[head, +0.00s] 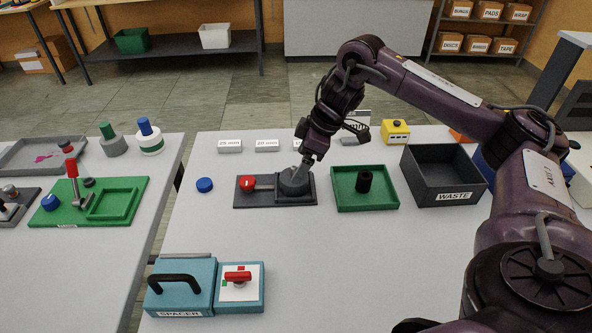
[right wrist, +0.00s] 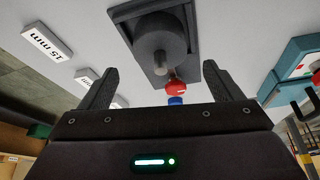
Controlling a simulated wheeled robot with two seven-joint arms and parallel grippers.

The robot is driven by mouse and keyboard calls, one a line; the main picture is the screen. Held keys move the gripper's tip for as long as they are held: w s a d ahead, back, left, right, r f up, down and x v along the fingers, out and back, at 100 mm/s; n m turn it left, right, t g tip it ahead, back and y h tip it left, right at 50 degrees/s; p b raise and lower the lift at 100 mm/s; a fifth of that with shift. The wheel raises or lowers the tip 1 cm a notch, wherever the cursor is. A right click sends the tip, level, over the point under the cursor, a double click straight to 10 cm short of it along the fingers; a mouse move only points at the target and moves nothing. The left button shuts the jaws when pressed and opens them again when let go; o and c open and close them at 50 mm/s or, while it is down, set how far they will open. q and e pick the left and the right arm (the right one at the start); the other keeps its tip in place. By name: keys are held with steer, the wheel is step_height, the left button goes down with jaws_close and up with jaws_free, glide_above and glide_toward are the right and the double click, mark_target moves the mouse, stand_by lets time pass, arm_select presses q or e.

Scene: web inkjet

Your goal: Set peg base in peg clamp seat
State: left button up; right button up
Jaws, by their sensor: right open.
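The peg clamp is a dark plate (head: 246,200) with a red-knobbed lever (head: 247,184), left of the green tray. A grey round peg base (head: 293,185) sits at the plate's right end; in the right wrist view the peg base (right wrist: 158,35) shows a lighter upright stub and rests within the plate's (right wrist: 195,73) outline. Whether it is fully down in the seat I cannot tell. My right gripper (head: 302,166) is just above the peg base. Its fingers (right wrist: 156,80) are wide apart with nothing between them, and the base lies beyond the tips. My left gripper is out of view.
A green tray (head: 344,206) holding a black cylinder (head: 364,182) and a grey waste bin (head: 452,185) stand to the right. A blue cap (head: 204,185) lies left of the clamp. A blue spacer box (head: 182,290) is at the front. The table's front middle is clear.

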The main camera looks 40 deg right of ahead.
steer(key=p+v, duration=0.3)
steer(key=v, duration=0.4)
stand_by(0.4)
